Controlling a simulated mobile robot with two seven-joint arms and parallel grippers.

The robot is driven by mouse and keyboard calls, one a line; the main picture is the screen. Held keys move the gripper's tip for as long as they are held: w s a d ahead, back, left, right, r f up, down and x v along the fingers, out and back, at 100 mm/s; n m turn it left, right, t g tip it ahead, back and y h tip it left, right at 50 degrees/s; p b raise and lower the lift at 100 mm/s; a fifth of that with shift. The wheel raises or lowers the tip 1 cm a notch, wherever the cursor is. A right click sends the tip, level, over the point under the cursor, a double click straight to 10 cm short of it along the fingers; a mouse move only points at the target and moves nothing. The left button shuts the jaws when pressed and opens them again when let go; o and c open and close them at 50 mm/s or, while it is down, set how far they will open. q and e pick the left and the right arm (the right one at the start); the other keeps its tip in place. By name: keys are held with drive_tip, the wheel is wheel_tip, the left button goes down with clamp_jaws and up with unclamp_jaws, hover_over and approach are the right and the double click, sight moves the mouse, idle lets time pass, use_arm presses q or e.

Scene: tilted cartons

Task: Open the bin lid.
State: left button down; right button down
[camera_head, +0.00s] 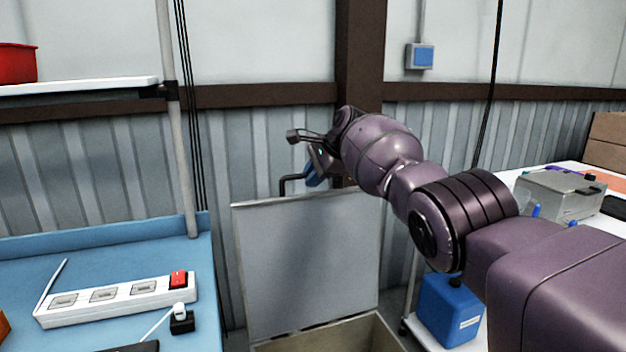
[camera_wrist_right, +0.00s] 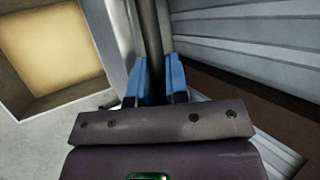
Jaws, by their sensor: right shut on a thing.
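The bin lid (camera_head: 305,262) is a flat grey panel standing nearly upright in the head view, hinged side low, above the open beige bin (camera_head: 350,340). A dark bent handle (camera_head: 291,181) shows at the lid's top edge. My right gripper (camera_head: 316,176) is at that edge with its blue fingers shut on the handle; the arm partly hides them. In the right wrist view, the blue fingers (camera_wrist_right: 158,82) close on the dark handle bar (camera_wrist_right: 152,40), and the bin's opening (camera_wrist_right: 50,45) shows at upper left. My left gripper is in neither view.
A blue table (camera_head: 110,250) with a white power strip (camera_head: 115,300) stands left of the bin. A white table with a grey box (camera_head: 562,192) and a blue box (camera_head: 450,308) below are at right. A ribbed wall and brown post (camera_head: 358,60) stand behind.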

drive_tip(key=c, duration=1.3)
unclamp_jaws()
drive_tip(key=shift+o, duration=0.9)
drive_tip(key=p+v, duration=0.5)
drive_tip(key=v, duration=0.6)
drive_tip(key=shift+p, duration=0.3)
drive_tip(key=shift+f, duration=0.2)
